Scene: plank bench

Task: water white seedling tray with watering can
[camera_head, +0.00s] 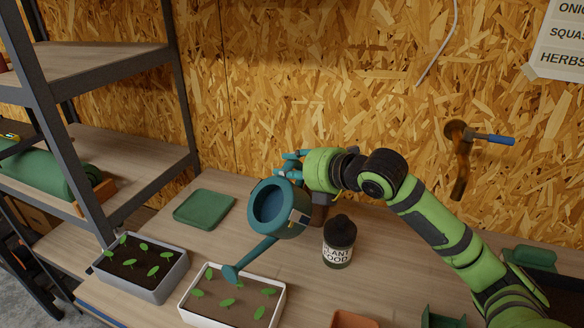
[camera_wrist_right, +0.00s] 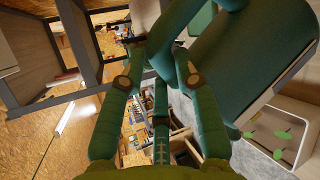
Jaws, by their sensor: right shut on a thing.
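The teal watering can (camera_head: 292,222) is held in the air, tilted with its spout pointing down and left. The spout's rose (camera_head: 232,273) is over the left back part of the white seedling tray (camera_head: 225,316), which holds brown soil and several green seedlings. My right gripper (camera_head: 292,165) is shut on the can's handle behind the body. In the right wrist view the can's body (camera_wrist_right: 240,65) fills the upper right, and the white tray (camera_wrist_right: 303,112) shows at the right edge. No water stream is visible. My left gripper is not in view.
A grey seedling tray (camera_head: 165,287) stands left of the white one. A dark plant food bottle (camera_head: 339,243) stands to the right, near my right arm. A green flat tray (camera_head: 204,208) lies behind. A metal shelf (camera_head: 100,150) rises at left; terracotta and green pots are at front.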

